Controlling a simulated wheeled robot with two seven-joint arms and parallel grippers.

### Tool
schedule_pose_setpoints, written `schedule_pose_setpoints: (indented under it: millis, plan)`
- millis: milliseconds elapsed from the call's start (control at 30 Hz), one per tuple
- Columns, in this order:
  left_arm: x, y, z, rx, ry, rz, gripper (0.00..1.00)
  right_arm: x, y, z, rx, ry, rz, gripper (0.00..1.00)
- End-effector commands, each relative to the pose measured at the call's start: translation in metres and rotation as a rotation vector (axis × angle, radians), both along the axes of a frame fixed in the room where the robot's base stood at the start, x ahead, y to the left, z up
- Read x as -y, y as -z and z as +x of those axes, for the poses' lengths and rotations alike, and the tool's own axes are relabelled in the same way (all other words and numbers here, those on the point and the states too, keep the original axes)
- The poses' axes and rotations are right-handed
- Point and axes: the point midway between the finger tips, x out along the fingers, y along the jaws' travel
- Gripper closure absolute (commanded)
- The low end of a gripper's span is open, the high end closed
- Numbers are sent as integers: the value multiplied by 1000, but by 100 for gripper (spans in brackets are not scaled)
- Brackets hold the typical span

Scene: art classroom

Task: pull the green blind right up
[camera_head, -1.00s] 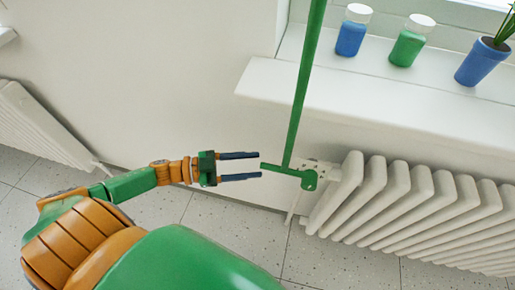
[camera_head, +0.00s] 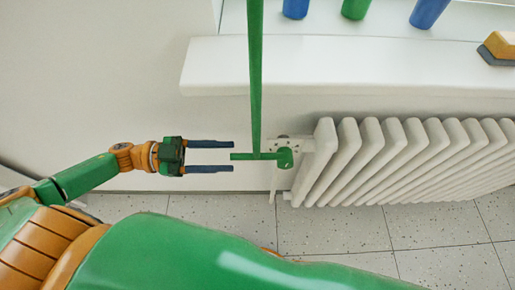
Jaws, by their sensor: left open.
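A long straight green rod (camera_head: 256,70) hangs down in front of the white sill. At its bottom is a green crossbar handle (camera_head: 243,156) with a rounded right end. The blind itself is not in view. My left gripper (camera_head: 232,156) is open, with two dark blue fingers pointing right. The left end of the crossbar is level with the gap, right at the fingertips, and the fingers are not closed on it. Whether the tip is just inside the gap I cannot tell. My right gripper is not in view.
A white radiator (camera_head: 405,150) stands right of the handle, its valve bracket (camera_head: 285,144) close behind it. The white sill (camera_head: 330,65) juts out above. Blue and green containers (camera_head: 355,8) and an orange-and-grey block (camera_head: 498,47) sit there. Tiled floor (camera_head: 330,230) is clear below.

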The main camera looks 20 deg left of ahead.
Motion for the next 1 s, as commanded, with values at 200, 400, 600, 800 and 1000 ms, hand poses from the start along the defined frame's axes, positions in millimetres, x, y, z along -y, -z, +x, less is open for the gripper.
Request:
schedule_pose_setpoints:
  millis: [200, 400, 600, 800, 1000]
  plan:
    - [37, -3, 10, 4, 4, -5, 50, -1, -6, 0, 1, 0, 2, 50]
    - [64, -2, 18, 1, 3, -3, 50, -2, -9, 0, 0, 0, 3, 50]
    - [67, 0, 19, 0, 2, -1, 50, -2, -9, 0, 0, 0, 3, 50]
    - [67, 0, 19, 0, 1, -1, 88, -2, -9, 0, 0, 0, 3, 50]
    - [67, 0, 19, -1, 2, -1, 100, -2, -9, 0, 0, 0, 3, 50]
